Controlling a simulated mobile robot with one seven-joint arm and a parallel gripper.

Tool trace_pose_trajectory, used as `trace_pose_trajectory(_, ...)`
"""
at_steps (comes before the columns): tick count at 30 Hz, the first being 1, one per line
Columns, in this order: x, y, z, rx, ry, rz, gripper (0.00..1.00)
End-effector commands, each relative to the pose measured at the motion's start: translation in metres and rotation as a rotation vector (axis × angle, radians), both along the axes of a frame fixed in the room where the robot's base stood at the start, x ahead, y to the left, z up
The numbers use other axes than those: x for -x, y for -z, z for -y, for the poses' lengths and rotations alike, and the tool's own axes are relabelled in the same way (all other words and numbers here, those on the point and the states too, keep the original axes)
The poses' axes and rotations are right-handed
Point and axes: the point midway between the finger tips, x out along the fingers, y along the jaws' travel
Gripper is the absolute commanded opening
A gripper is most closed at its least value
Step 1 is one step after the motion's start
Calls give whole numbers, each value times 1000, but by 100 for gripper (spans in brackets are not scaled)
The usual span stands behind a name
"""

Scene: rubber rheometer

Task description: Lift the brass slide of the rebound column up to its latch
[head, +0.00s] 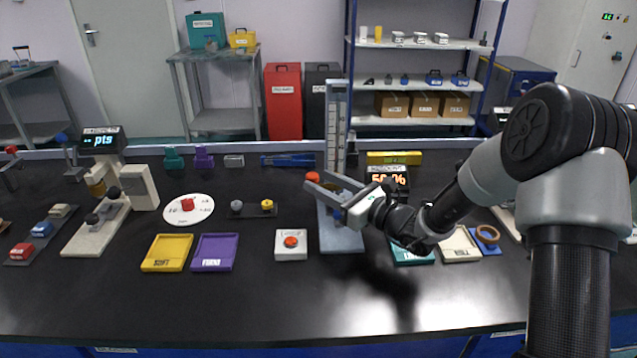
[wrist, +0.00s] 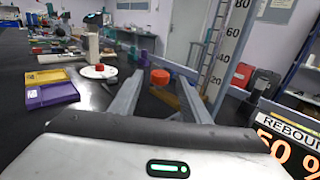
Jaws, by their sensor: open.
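The rebound column (head: 336,125) stands upright on a grey base (head: 340,238), with a numbered scale that also shows in the wrist view (wrist: 232,45). My gripper (head: 315,180) is open, its fingers reaching left across the front of the lower column. A small brownish-brass part (head: 346,184), possibly the slide, shows between the fingers; the fingers hide much of that area. In the wrist view my gripper (wrist: 146,68) has an orange-red knob (wrist: 160,77) visible between its fingers; whether it touches them I cannot tell. I cannot tell where the latch is.
The rebound display (head: 388,178) reads about 50 % right of the column. A white box with an orange button (head: 291,244) stands left of the base. Yellow (head: 167,253) and purple (head: 214,252) trays lie further left. The front of the bench is clear.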

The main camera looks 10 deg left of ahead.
Motion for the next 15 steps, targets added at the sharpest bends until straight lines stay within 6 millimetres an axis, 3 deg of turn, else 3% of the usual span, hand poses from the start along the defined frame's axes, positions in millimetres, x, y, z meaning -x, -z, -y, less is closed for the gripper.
trace_pose_trajectory(6,-9,0,-16,0,-1,0,43)
trace_pose_trajectory(15,-10,0,-18,0,0,0,43)
